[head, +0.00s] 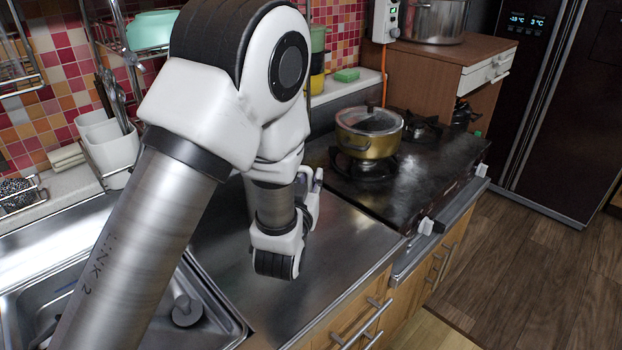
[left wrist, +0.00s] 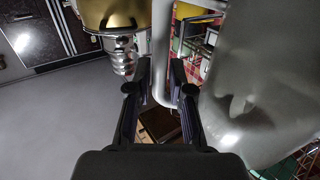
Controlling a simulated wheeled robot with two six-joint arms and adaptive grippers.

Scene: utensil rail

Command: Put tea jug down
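The tea jug (left wrist: 255,75) is a large shiny silver vessel filling the right side of the left wrist view. Its bent metal handle (left wrist: 162,55) runs down between the two dark fingers of my left gripper (left wrist: 160,72). The fingers are close in on both sides of the handle and look shut on it. My right gripper is in neither view.
The steel counter (head: 345,258) has bare room beside my left wrist. The stove (head: 435,165) lies to its right, with a gold pot (head: 368,145) on a burner. The sink (head: 222,312) is at the lower left. A white utensil holder (head: 105,150) stands by the tiled wall.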

